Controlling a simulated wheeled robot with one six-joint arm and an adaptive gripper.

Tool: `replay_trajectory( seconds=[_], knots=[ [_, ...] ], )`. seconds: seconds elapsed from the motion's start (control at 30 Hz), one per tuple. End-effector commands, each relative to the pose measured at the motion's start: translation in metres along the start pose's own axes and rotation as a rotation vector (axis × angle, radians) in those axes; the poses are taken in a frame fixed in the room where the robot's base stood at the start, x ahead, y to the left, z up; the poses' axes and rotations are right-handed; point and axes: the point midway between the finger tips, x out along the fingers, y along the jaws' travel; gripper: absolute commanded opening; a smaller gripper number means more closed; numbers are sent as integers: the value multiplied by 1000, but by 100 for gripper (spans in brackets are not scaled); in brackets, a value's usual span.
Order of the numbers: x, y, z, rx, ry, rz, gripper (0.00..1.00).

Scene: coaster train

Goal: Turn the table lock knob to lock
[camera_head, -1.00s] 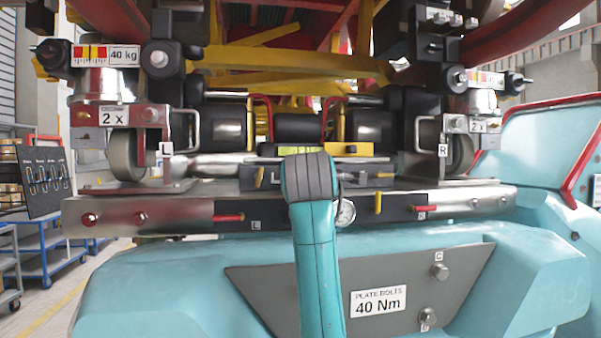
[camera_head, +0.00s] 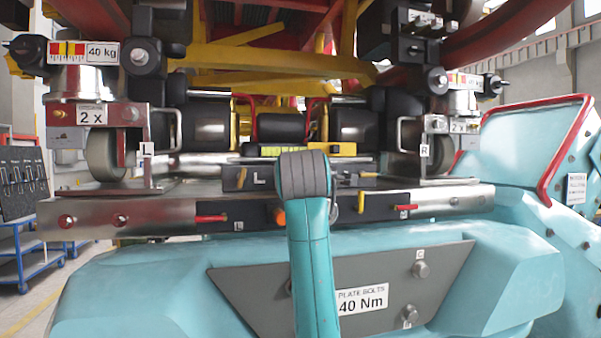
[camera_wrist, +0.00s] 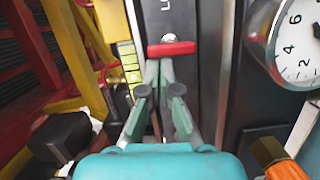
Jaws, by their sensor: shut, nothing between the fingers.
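A red bar-shaped knob (camera_wrist: 171,48) on a silver shaft sits on a dark plate in the wrist view. It appears to be the table lock knob. A white letter mark lies above it, partly cut off, so I cannot read a lock position. My gripper (camera_wrist: 160,66) is shut and empty, with its fingertips together just below the red bar. I cannot tell whether they touch it. In the head view my own arm hides the gripper and this knob. The steel table edge (camera_head: 130,212) runs across the middle.
A yellow level (camera_wrist: 129,62) is on the left. Red handles (camera_head: 211,218) and a yellow handle (camera_head: 361,202) stick out of the table front.

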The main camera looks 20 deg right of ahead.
Motion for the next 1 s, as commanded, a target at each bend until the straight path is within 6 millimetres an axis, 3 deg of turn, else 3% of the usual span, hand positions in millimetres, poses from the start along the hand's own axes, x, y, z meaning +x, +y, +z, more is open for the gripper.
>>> replay_trajectory(
  seconds=[0.77,1.0],
  knots=[
    [0,5,3,149,-1,-36,0],
    [1,8,6,265,-4,-65,0]
  ],
)
